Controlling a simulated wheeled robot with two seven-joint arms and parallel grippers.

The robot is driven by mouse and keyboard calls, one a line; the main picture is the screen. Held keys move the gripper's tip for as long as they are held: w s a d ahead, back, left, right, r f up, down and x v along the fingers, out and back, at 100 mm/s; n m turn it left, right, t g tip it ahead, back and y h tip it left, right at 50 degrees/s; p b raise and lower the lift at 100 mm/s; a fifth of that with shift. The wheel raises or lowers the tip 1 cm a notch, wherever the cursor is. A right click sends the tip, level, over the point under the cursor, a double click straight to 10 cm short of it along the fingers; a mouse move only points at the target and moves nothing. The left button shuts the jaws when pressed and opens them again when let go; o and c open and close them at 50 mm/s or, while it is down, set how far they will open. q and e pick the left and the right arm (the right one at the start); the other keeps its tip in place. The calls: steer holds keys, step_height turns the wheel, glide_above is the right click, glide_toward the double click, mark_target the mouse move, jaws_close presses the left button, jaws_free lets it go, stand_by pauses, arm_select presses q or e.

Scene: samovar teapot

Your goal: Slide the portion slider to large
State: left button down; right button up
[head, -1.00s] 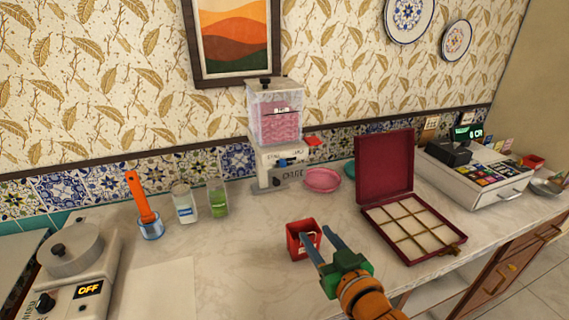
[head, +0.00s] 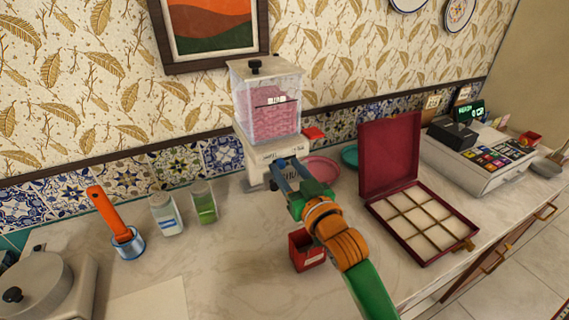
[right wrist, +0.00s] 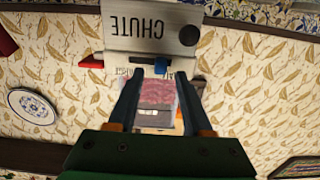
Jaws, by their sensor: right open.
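The dispenser (head: 268,105) has a clear hopper of pink contents on a white body against the wall. My right gripper (head: 283,172) is in front of its body, open, and hides the slider in the head view. In the right wrist view, which is upside down, the blue slider knob (right wrist: 160,67) sits at one end of a short dark track (right wrist: 143,61), the end away from the red tab (right wrist: 91,62). The knob lies between the open fingertips (right wrist: 158,76); whether they touch it I cannot tell. The small labels are unreadable. My left gripper is not in view.
A pink dish (head: 322,168) is right of the dispenser, with an open maroon box (head: 375,205) beyond. Two jars and an orange-handled tool (head: 108,210) stand left.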

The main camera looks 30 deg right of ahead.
steer(key=shift+w+f, duration=0.2)
steer(key=shift+w, duration=0.7)
steer(key=shift+s+r, duration=0.1)
steer(key=shift+s, duration=0.1)
steer(key=shift+c, duration=0.9)
jaws_close()
